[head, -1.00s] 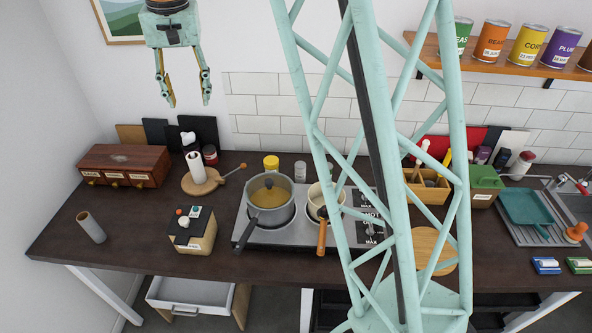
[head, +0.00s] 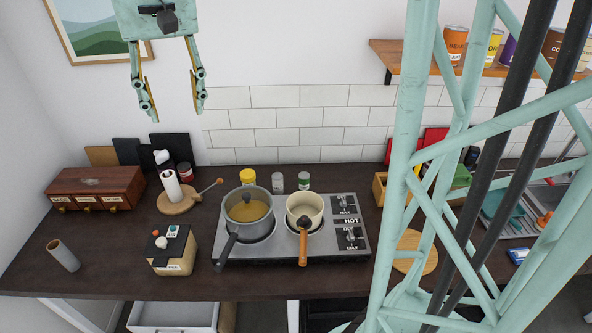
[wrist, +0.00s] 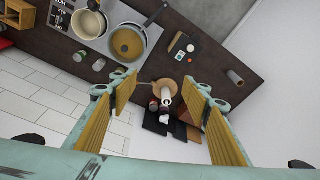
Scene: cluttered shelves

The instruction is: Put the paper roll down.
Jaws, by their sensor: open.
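My gripper (head: 176,110) is open and empty, high above the counter near the back wall. Its spread fingers also show in the wrist view (wrist: 163,95). A white paper roll (head: 171,187) stands upright on a round wooden board (head: 187,206) below, apart from the fingers. In the wrist view the white roll (wrist: 166,92) appears between the fingers. I cannot tell which of the two the task means.
A wooden drawer box (head: 97,189) is left of the board. A small box (head: 172,252) with little items on top stands in front. A stove (head: 343,243) with a grey pot (head: 248,208) and a cream pan (head: 304,207) is to the right. Counter around the tube is clear.

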